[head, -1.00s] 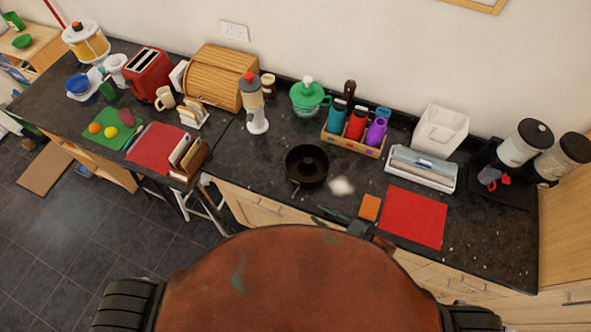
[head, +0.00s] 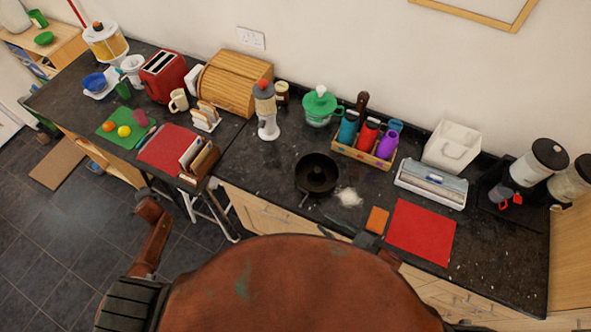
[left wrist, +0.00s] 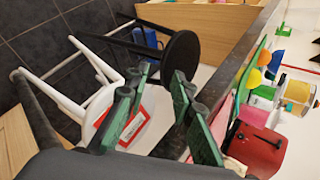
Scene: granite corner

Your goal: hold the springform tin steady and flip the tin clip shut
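The springform tin (head: 316,174) is a dark round pan near the counter's front edge in the head view. A small dark projection at its lower left may be the tin clip (head: 303,200); its position is too small to tell. My right gripper (head: 345,225) is low at the front edge, right of and nearer than the tin, apart from it; its fingers are too dark to read. My left arm shows at the lower left of the head view. My left gripper (left wrist: 160,92) has its green fingers spread and empty in the left wrist view, away from the tin.
A white spill (head: 349,197), orange sponge (head: 377,220) and red mat (head: 421,232) lie right of the tin. A bottle crate (head: 362,155) and blender (head: 267,115) stand behind. A wooden rack (head: 199,160) is to the left. Stools (left wrist: 182,65) are below the counter edge.

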